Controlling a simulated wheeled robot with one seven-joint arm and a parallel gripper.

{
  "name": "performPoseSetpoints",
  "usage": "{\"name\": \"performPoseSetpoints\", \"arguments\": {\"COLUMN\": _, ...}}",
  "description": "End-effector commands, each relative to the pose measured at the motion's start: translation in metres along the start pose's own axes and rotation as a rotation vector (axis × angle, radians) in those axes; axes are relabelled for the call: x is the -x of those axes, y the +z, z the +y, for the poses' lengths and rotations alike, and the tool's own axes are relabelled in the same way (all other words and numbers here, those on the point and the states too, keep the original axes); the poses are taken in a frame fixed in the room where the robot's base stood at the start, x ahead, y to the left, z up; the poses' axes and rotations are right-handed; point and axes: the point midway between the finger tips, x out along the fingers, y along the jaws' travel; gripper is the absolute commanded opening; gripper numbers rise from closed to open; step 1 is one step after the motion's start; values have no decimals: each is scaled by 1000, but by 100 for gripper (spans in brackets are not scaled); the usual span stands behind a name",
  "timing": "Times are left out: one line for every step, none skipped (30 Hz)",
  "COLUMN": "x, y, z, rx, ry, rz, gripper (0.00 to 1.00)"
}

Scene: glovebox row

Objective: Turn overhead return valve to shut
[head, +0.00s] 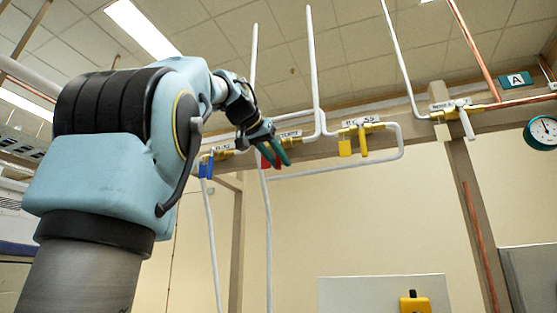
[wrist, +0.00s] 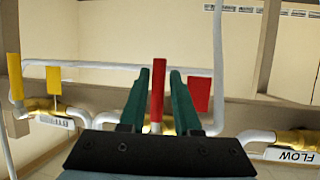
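The red-handled valve sits on the overhead pipe row. Its red lever (wrist: 158,85) stands across the pipe in the wrist view, with a red tag (wrist: 200,95) to its right. My gripper (wrist: 156,95) is open, one green finger on each side of the lever.
A yellow-handled valve (head: 362,140) is to the right, and a blue-handled valve (head: 210,165) to the left. A white-handled valve (head: 466,122) and a gauge (head: 542,132) are farther right. A "FLOW" label (wrist: 291,155) shows in the wrist view. White pipes run close around the gripper.

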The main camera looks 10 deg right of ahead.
Motion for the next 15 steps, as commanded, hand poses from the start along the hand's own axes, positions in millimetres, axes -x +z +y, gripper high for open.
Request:
{"name": "performPoseSetpoints", "arguments": {"x": 0, "y": 0, "z": 0, "rx": 0, "ry": 0, "rz": 0, "gripper": 38}}
{"name": "performPoseSetpoints", "arguments": {"x": 0, "y": 0, "z": 0, "rx": 0, "ry": 1, "rz": 1, "gripper": 41}}
{"name": "performPoseSetpoints", "arguments": {"x": 0, "y": 0, "z": 0, "rx": 1, "ry": 1, "rz": 1, "gripper": 46}}
{"name": "performPoseSetpoints", "arguments": {"x": 0, "y": 0, "z": 0, "rx": 1, "ry": 1, "rz": 1, "gripper": 48}}
{"name": "performPoseSetpoints", "arguments": {"x": 0, "y": 0, "z": 0, "rx": 1, "ry": 1, "rz": 1, "gripper": 48}}
{"name": "performPoseSetpoints", "arguments": {"x": 0, "y": 0, "z": 0, "rx": 1, "ry": 1, "rz": 1, "gripper": 48}}
{"name": "performPoseSetpoints", "arguments": {"x": 0, "y": 0, "z": 0, "rx": 1, "ry": 1, "rz": 1, "gripper": 48}}
{"name": "performPoseSetpoints", "arguments": {"x": 0, "y": 0, "z": 0, "rx": 1, "ry": 1, "rz": 1, "gripper": 48}}
{"name": "performPoseSetpoints", "arguments": {"x": 0, "y": 0, "z": 1, "rx": 1, "ry": 1, "rz": 2, "gripper": 48}}
{"name": "performPoseSetpoints", "arguments": {"x": 0, "y": 0, "z": 1, "rx": 1, "ry": 1, "rz": 2, "gripper": 48}}
{"name": "performPoseSetpoints", "arguments": {"x": 1, "y": -1, "z": 1, "rx": 1, "ry": 1, "rz": 2, "gripper": 48}}
{"name": "performPoseSetpoints", "arguments": {"x": 2, "y": -1, "z": 1, "rx": 1, "ry": 1, "rz": 2, "gripper": 48}}
{"name": "performPoseSetpoints", "arguments": {"x": 3, "y": -1, "z": 0, "rx": 1, "ry": 1, "rz": 3, "gripper": 48}}
{"name": "performPoseSetpoints", "arguments": {"x": 6, "y": -1, "z": 0, "rx": 1, "ry": 1, "rz": 3, "gripper": 48}}
{"name": "performPoseSetpoints", "arguments": {"x": 10, "y": -1, "z": 0, "rx": 1, "ry": 0, "rz": 4, "gripper": 48}}
